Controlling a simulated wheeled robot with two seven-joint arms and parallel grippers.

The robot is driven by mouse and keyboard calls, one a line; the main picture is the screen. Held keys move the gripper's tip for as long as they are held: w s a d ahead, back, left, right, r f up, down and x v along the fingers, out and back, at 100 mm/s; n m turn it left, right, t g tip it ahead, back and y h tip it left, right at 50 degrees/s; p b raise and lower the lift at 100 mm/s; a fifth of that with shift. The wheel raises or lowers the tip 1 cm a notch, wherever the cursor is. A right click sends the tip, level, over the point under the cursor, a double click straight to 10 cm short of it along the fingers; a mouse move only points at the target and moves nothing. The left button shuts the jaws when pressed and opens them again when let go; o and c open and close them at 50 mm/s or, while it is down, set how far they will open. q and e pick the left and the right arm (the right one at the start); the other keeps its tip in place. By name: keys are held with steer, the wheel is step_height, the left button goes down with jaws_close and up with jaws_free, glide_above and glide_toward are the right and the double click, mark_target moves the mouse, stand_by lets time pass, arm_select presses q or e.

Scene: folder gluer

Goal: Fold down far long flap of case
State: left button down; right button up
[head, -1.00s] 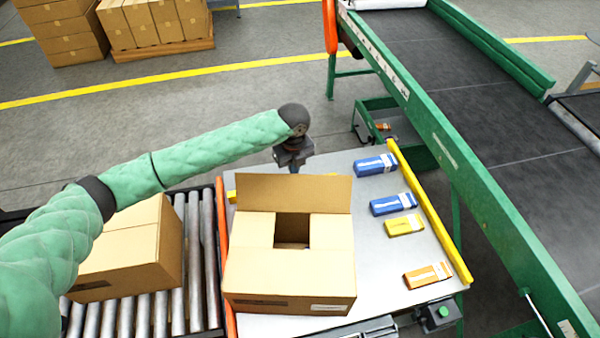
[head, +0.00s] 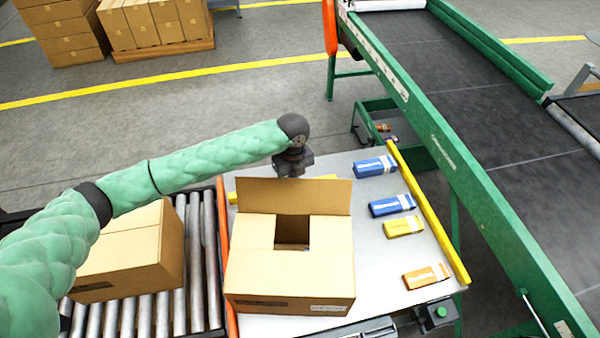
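The open cardboard case (head: 290,282) stands on the grey metal table. Its far long flap (head: 293,196) stands up along the far edge. The short side flaps and the near flap lie folded in, leaving a dark gap in the middle of the top. My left gripper (head: 294,172) is just behind the top edge of the far flap, pointing down; its fingertips are hidden behind the flap, so its opening cannot be seen. My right gripper is not in view.
Two blue packs (head: 375,166) (head: 393,205), a yellow pack (head: 404,226) and an orange pack (head: 427,276) lie right of the case, beside a yellow rail (head: 430,215). A closed carton (head: 130,252) sits on the rollers at left. A green-sided conveyor (head: 450,160) runs along the right.

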arm_select(q)
steer(key=s+p, duration=0.1)
steer(key=s, duration=0.1)
steer(key=s+p, duration=0.1)
steer(key=s, duration=0.2)
steer(key=shift+a+r, duration=0.15)
steer(key=shift+r, duration=0.05)
steer(key=shift+s+f+p, duration=0.1)
steer(key=shift+s+p, duration=0.2)
